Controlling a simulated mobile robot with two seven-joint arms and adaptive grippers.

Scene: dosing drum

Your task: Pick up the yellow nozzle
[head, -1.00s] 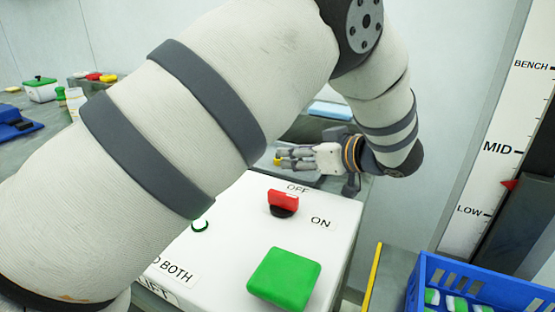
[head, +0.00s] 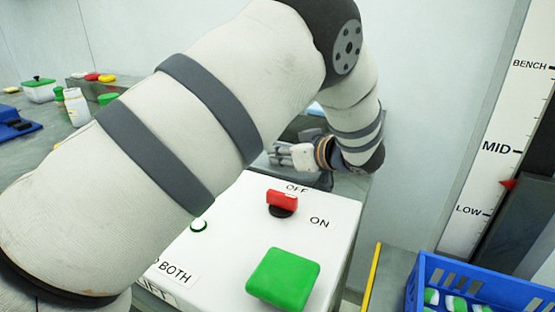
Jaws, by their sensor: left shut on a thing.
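My left gripper (head: 281,156) is behind the white control box, pointing left, partly covered by my own left arm. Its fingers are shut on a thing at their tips. The tips and what they hold are hidden behind my arm now. A small yellow piece, which I take for the yellow nozzle, showed at the fingertips in the earlier view. My right gripper is not in view.
The white control box (head: 330,215) has a red switch (head: 282,199) and a green button (head: 284,279). A blue crate (head: 500,290) with green-and-white items stands at lower right. A white bottle (head: 77,106) and a green-lidded container (head: 40,91) are at left.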

